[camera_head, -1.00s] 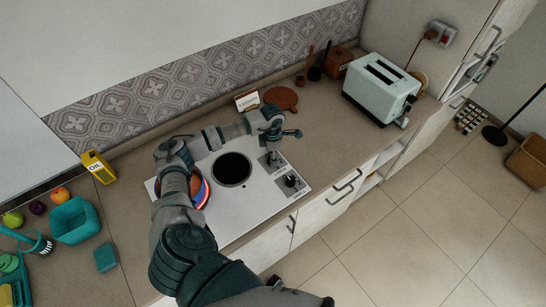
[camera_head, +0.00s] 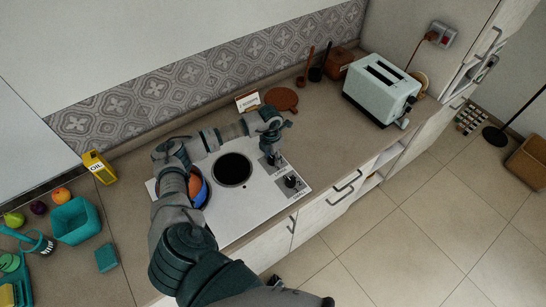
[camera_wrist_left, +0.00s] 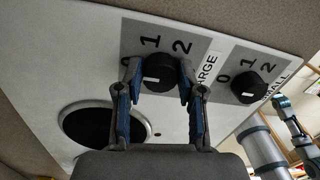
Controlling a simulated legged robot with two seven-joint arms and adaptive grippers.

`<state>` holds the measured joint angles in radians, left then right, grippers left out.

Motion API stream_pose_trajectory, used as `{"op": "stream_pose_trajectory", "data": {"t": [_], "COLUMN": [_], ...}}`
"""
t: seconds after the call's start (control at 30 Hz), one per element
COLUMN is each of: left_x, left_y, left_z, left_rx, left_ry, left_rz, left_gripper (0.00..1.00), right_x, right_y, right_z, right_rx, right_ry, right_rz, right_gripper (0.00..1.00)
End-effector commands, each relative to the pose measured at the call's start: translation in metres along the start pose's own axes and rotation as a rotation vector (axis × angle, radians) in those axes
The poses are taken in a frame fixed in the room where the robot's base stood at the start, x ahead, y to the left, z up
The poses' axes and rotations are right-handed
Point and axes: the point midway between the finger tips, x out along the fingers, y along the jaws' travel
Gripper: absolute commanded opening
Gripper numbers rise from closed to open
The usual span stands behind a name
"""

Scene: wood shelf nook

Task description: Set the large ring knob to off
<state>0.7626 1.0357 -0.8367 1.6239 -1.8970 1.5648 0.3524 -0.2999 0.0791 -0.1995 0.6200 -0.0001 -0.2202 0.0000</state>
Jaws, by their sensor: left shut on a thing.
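The large ring knob (camera_wrist_left: 160,72) is black with a pale mark and sits on a grey plate marked 0, 1, 2, beside the word LARGE. Its pale mark lies on the lower left side, roughly towards the 0. My left gripper (camera_wrist_left: 159,68) is shut on this knob, one finger on each side. In the head view my left gripper (camera_head: 273,155) is over the upper knob of the white hob (camera_head: 262,206) and hides most of it. Part of my right arm shows at the right of the wrist view; its gripper's state is unclear.
The small ring knob (camera_wrist_left: 248,87) is close beside the large one. A dark burner (camera_head: 232,169) is bare. A blue pan (camera_head: 206,191) with something orange inside is partly behind my arm. A toaster (camera_head: 381,88) stands right; a sign (camera_head: 247,101) and round board (camera_head: 281,98) lie behind.

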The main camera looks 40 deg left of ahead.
Motion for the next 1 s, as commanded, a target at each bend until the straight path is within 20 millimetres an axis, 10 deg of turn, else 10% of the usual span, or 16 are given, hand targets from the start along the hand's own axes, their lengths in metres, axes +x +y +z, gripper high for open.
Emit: {"op": "stream_pose_trajectory", "data": {"t": [0.47, 0.5, 0.6, 1.0], "left_x": [-0.0015, -0.0015, -0.0014, -0.0089], "left_y": [0.0023, 0.0023, 0.0020, 0.0002], "left_z": [0.0009, 0.0009, 0.0007, 0.0008], "left_rx": [-0.020, -0.020, -0.019, -0.017], "left_ry": [-0.005, -0.005, -0.005, -0.004], "left_rz": [0.004, 0.004, 0.003, 0.002], "left_gripper": [0.03, 0.41, 0.63, 0.63], "right_x": [-0.0002, -0.0003, -0.0003, -0.0003], "right_y": [-0.0005, -0.0005, -0.0005, 0.0026], "right_z": [-0.0003, -0.0003, -0.0002, 0.0009], "right_rx": [0.000, 0.000, 0.000, -0.002], "right_ry": [0.001, 0.000, 0.000, 0.001], "right_rz": [-0.001, -0.001, -0.001, 0.002], "right_gripper": [0.40, 0.40, 0.40, 0.40]}}
